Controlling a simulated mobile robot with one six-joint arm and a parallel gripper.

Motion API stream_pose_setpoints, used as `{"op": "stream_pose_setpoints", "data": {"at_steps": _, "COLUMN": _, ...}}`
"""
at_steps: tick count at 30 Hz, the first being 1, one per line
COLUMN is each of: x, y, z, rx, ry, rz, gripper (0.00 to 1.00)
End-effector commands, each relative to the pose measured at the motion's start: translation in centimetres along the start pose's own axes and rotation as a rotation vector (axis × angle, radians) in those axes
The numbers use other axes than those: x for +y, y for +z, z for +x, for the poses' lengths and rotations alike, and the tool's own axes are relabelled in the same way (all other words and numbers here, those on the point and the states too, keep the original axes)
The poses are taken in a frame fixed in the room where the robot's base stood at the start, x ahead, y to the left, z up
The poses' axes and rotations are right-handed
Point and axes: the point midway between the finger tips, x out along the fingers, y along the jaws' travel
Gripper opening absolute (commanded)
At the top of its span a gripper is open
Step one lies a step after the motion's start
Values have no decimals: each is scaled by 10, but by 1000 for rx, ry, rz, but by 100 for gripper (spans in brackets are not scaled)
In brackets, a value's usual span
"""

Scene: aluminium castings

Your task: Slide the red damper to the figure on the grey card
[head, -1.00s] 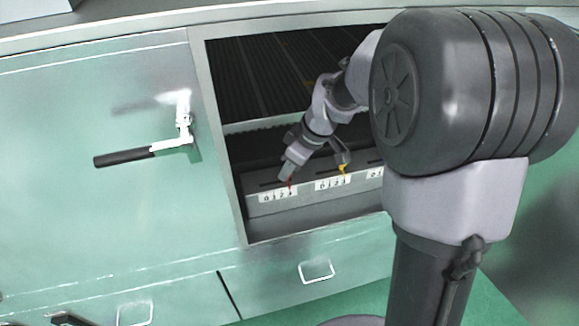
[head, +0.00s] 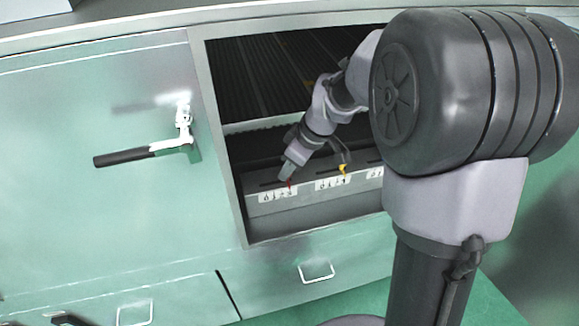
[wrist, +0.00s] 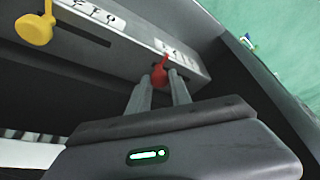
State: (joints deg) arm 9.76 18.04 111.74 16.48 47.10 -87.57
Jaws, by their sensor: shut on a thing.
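The red damper (wrist: 159,75) is a small red knob on the front of a grey slotted box inside the open cabinet bay. In the head view a bit of the red damper (head: 289,184) shows below my gripper (head: 286,173). In the wrist view my gripper (wrist: 160,88) is shut on it, one finger on each side. A white scale strip (head: 278,195) with figures sits just below the damper; its figures are too blurred to read surely. A pale sheet (head: 35,8) is cut off at the top left; I cannot tell whether it is the grey card or read a figure on it.
A yellow knob (head: 343,168) stands right of the red one, above a second scale strip (head: 332,184); it also shows in the wrist view (wrist: 34,29). The bay's metal frame (head: 232,185) is close on the left. A black-handled lever (head: 125,157) is on the green door.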

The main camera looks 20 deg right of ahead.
Motion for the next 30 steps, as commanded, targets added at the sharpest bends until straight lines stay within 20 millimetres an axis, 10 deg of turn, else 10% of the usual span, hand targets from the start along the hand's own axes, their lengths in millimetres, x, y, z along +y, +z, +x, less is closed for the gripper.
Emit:
{"op": "stream_pose_setpoints", "data": {"at_steps": 18, "x": -28, "y": -27, "z": 10, "rx": 2, "ry": 1, "rz": 1, "gripper": 0}}
{"op": "stream_pose_setpoints", "data": {"at_steps": 19, "x": -28, "y": -27, "z": 10, "rx": 2, "ry": 2, "rz": 1, "gripper": 29}}
{"op": "stream_pose_setpoints", "data": {"at_steps": 21, "x": -28, "y": -27, "z": 10, "rx": 2, "ry": 1, "rz": 0, "gripper": 43}}
{"op": "stream_pose_setpoints", "data": {"at_steps": 30, "x": -28, "y": -26, "z": 10, "rx": 1, "ry": 1, "rz": 0, "gripper": 46}}
